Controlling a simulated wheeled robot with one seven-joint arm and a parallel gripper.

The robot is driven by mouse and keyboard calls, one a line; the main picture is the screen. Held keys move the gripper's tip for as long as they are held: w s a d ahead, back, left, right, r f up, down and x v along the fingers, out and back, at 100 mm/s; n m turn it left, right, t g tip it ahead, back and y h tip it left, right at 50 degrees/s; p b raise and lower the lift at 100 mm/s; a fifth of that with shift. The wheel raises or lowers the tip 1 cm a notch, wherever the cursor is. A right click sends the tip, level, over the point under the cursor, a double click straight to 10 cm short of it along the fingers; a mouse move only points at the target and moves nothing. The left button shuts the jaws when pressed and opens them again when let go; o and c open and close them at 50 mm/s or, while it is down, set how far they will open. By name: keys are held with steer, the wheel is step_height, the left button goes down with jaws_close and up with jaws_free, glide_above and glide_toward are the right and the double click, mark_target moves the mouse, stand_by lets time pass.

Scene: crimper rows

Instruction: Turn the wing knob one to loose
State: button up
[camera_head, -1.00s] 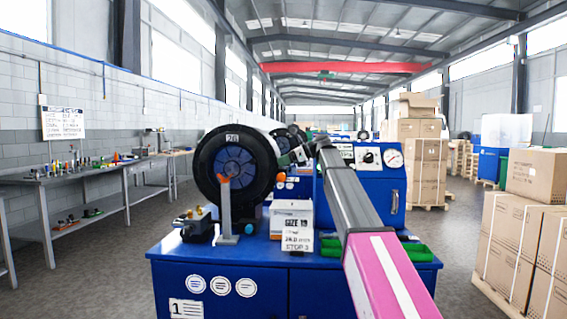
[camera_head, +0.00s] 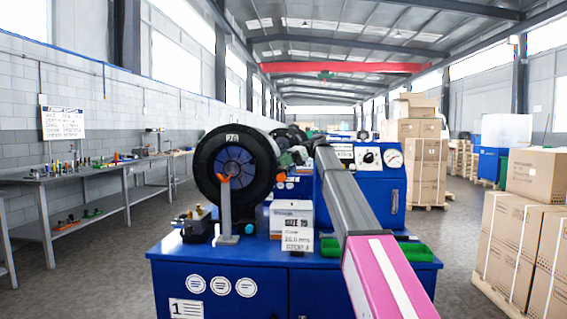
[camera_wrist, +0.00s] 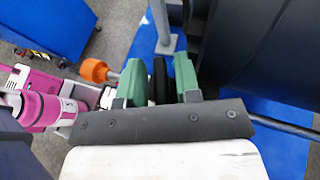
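A thin black piece (camera_wrist: 160,80), which looks like a wing knob seen edge-on, stands between the green fingers of my gripper (camera_wrist: 160,82) in the wrist view. A narrow gap shows on each side of it, so the fingers straddle it, open. Its lower end is hidden by the gripper's dark bar. An orange tip (camera_wrist: 94,70) on a rod lies just left of the fingers. In the head view my gripper (camera_head: 292,157) is small, just right of the big black crimper ring (camera_head: 207,170). The knob cannot be made out there.
A grey post (camera_head: 226,212) with an orange top stands before the ring on the blue bench (camera_head: 220,258). A white size card (camera_head: 297,239), a green tray (camera_head: 414,251) and a blue gauge box (camera_head: 395,190) are nearby. Cartons (camera_head: 520,235) stand at right.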

stand_by(0.3)
steer(key=shift+v, duration=3.75)
